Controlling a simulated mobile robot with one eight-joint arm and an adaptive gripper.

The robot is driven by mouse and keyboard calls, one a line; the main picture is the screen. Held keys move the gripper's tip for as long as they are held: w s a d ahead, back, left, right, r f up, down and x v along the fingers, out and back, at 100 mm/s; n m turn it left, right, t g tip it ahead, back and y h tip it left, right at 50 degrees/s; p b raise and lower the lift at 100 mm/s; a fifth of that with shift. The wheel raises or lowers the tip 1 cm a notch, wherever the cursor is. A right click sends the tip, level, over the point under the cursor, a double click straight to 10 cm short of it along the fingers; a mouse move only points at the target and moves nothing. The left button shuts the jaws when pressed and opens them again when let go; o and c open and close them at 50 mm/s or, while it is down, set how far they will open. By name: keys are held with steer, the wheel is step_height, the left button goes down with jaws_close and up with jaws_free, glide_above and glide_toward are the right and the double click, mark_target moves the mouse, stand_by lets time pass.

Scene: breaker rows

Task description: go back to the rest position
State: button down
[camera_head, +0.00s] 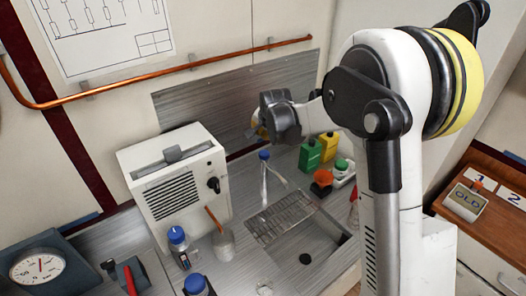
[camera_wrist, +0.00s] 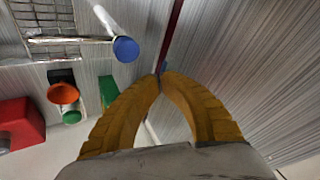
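My gripper's two yellow fingers (camera_wrist: 162,76) curve inward and their tips meet in the wrist view. No object shows between them. In the head view, my arm reaches from the right over the sink area, and only a sliver of my gripper (camera_head: 258,128) shows past the dark wrist. It is above the counter, near the metal back panel (camera_head: 235,95). The blue-capped tap (camera_head: 264,168) stands below it; its blue cap (camera_wrist: 125,49) also shows to the left of the fingers in the wrist view, apart from them.
A white box with a black knob (camera_head: 175,180) stands left of the gripper. Green and yellow containers (camera_head: 329,146), an orange-topped pot (camera_head: 322,182) and blue-capped bottles (camera_head: 178,245) stand around the sink (camera_head: 325,252). A copper pipe (camera_head: 190,65) runs along the wall.

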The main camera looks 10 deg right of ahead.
steer(key=s+r+n+b, duration=0.3)
steer(key=s+b, duration=0.3)
steer(key=s, duration=0.6)
steer(key=s+f+n+b, duration=0.3)
steer(key=s+f+b, duration=0.2)
steer(key=s, duration=0.8)
steer(key=s+f+n+b, duration=0.3)
steer(key=s+f+b, duration=0.2)
steer(key=s, duration=0.9)
steer(key=shift+d+f, duration=0.15)
steer(key=shift+f, duration=0.3)
stand_by(2.3)
